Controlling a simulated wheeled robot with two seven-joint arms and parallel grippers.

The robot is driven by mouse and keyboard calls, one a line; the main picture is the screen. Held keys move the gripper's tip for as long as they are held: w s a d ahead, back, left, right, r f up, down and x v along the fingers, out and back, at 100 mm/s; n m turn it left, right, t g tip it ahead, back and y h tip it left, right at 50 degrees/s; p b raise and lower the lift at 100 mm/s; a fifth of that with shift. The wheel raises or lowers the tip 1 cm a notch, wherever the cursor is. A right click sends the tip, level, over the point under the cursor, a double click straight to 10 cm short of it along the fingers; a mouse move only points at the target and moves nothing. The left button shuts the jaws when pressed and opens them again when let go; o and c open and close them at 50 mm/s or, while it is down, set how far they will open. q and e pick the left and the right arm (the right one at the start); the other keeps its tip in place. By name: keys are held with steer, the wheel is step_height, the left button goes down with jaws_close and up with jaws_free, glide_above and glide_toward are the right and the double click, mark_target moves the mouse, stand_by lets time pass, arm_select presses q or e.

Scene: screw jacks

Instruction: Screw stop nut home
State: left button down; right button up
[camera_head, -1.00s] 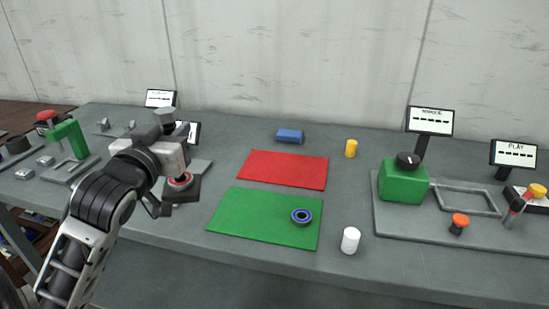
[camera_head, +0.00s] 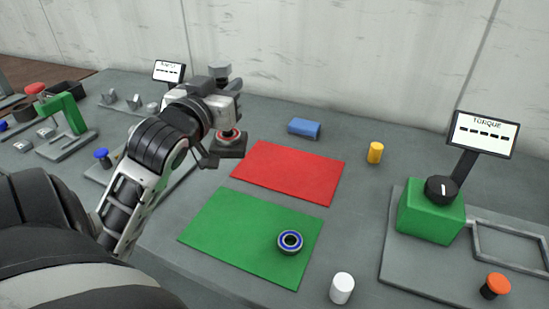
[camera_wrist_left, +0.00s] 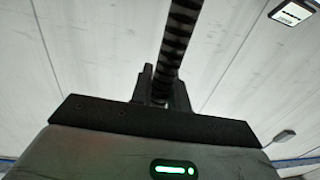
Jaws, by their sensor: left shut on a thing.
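My left gripper (camera_head: 218,145) is raised over the left part of the table, left of the red mat. It is shut on a dark threaded rod (camera_wrist_left: 177,45), which rises between the fingers in the left wrist view. In the head view a grey cap (camera_head: 220,72) shows above this gripper and a dark block with a red ring (camera_head: 230,143) below; I cannot tell how they join the rod. A dark ring with a blue band (camera_head: 290,241) lies on the green mat (camera_head: 225,225). I cannot tell which piece is the stop nut. My right gripper is not in view.
The red mat (camera_head: 290,172) is empty. A blue block (camera_head: 304,128), a yellow cylinder (camera_head: 375,152) and a white cylinder (camera_head: 342,288) stand around the mats. A green box with a black knob (camera_head: 430,215) is at right. A green frame (camera_head: 66,115) stands at left.

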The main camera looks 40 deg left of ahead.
arm_select(q)
steer(key=shift+s+r, duration=0.2)
steer(key=shift+r, duration=0.05)
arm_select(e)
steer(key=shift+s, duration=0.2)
arm_select(q)
steer(key=shift+w+f+b, duration=0.3)
steer(key=shift+w+b, duration=0.1)
steer(key=shift+b, duration=0.05)
steer(key=w+a+f, duration=0.1)
steer(key=w+f, duration=0.3)
steer(key=w, duration=0.2)
steer(key=w+f+b, duration=0.1)
steer(key=w+f, duration=0.3)
steer(key=w, duration=0.2)
steer(key=shift+w+a+f, duration=0.3)
steer(key=shift+w+a, duration=0.1)
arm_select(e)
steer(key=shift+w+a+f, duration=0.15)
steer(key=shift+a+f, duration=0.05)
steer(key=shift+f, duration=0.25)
